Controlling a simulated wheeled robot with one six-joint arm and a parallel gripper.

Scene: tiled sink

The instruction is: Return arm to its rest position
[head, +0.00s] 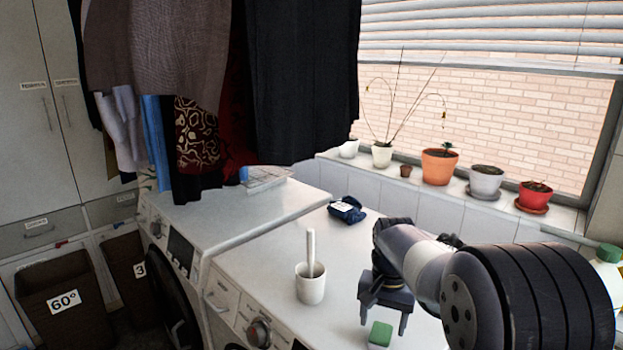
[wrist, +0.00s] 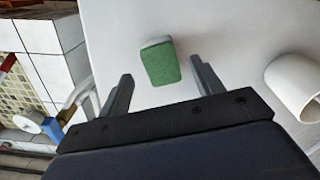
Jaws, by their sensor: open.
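My gripper (head: 384,318) is open and empty above the white machine top (head: 265,265), its fingers pointing down. In the wrist view my gripper (wrist: 160,85) shows two dark fingers spread apart. A green and white sponge (head: 380,334) lies on the machine top just below the fingers, apart from them as far as I can tell. In the wrist view the sponge (wrist: 160,63) shows beyond and between the fingertips. My arm comes in from the lower right of the head view.
A white cup (head: 310,286) with a white handle standing in it is left of my gripper. A dark blue item (head: 347,210) lies near the back. Potted plants (head: 438,166) line the windowsill. Clothes (head: 300,80) hang at the upper left. A bottle (head: 607,262) stands far right.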

